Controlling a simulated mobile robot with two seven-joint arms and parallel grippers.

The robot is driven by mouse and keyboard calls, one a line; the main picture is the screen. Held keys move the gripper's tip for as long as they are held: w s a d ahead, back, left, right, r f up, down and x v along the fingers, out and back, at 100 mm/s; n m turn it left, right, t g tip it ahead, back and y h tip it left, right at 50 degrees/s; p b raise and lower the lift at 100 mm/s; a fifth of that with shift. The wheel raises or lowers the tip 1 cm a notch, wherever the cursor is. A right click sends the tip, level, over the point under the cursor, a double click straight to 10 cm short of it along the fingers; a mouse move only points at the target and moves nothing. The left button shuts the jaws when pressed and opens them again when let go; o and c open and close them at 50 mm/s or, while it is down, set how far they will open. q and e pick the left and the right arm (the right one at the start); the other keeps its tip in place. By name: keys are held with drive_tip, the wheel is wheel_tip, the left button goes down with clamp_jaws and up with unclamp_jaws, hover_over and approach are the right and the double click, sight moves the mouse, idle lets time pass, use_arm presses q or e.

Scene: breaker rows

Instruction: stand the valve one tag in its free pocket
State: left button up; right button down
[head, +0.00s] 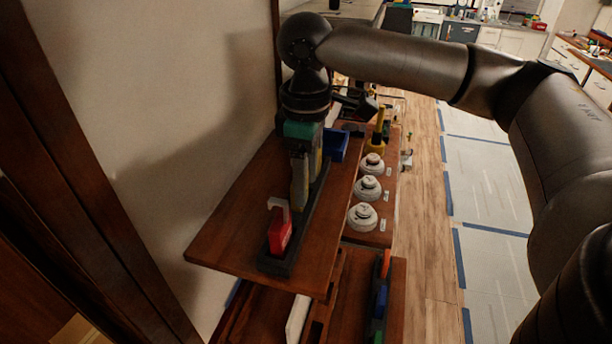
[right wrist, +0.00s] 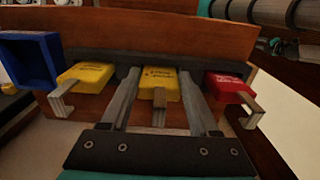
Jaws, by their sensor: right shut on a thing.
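My right gripper (head: 299,200) points down over a long dark rack (head: 274,264) on the upper wooden shelf. In the right wrist view its two fingers (right wrist: 159,100) are shut on the middle yellow tag (right wrist: 158,78), which has a pale hooked top and small lettering too blurred to read. The tag is in line with the rack (right wrist: 128,72); I cannot tell whether its foot is seated. Another yellow tag (right wrist: 88,74) stands to its left and a red tag (right wrist: 228,86) to its right. The red tag (head: 280,230) stands at the rack's near end in the head view. My left gripper is out of view.
A blue bin (head: 336,144) sits beyond the rack and also shows in the wrist view (right wrist: 28,62). Several white round devices (head: 367,188) stand on a lower board to the right. Another rack with coloured pieces (head: 381,300) is below. A wall bounds the left.

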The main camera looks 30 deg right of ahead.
drive_tip(key=shift+c, duration=0.6)
unclamp_jaws()
drive_tip(key=shift+f, duration=0.1)
wheel_tip(320, 180, up, 12)
drive_tip(key=shift+r, duration=0.15)
